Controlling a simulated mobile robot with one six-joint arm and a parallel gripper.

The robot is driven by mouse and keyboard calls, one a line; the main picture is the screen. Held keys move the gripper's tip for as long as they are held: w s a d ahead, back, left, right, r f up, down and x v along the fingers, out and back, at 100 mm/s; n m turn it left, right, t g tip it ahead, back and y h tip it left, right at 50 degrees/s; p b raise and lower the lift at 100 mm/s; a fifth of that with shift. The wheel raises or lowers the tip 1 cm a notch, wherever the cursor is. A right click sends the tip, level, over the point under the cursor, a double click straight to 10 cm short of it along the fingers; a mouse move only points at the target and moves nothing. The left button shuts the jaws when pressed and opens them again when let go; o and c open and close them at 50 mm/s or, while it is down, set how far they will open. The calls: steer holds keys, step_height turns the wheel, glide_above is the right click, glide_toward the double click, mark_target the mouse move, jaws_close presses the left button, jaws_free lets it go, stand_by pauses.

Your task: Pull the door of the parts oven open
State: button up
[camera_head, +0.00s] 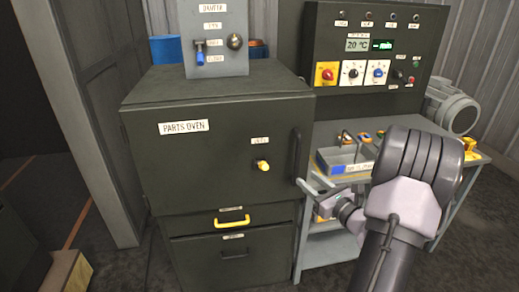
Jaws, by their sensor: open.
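The parts oven (215,155) is a dark green cabinet with a white "PARTS OVEN" label, left of centre. Its door looks shut, flush with the front. A dark vertical bar handle (295,155) runs along the door's right edge. A small yellow knob (263,165) sits on the door under a small label. My gripper (307,184) is open just right of the handle's lower end, its two thin fingers pointing left. I cannot tell whether a finger touches the handle. My arm reaches in from the lower right.
Below the door are a drawer with a yellow handle (232,222) and a dark lower drawer (234,254). A workbench (335,250) with a parts tray stands at right, under a control panel (375,45). A motor (452,108) is behind. Floor left of the oven is partly clear.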

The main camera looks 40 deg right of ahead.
mark_target(299, 158)
steer(key=s+d+f+m+h, duration=0.2)
steer(key=s+d, duration=0.1)
steer(key=d, duration=0.1)
steer(key=b+x, duration=0.1)
steer(key=x, duration=0.4)
steer(key=b+x, duration=0.1)
steer(key=x, duration=0.5)
steer(key=b+x, duration=0.1)
steer(key=x, duration=0.5)
steer(key=shift+w+d+f, duration=0.15)
steer(key=shift+w+f, duration=0.1)
jaws_close()
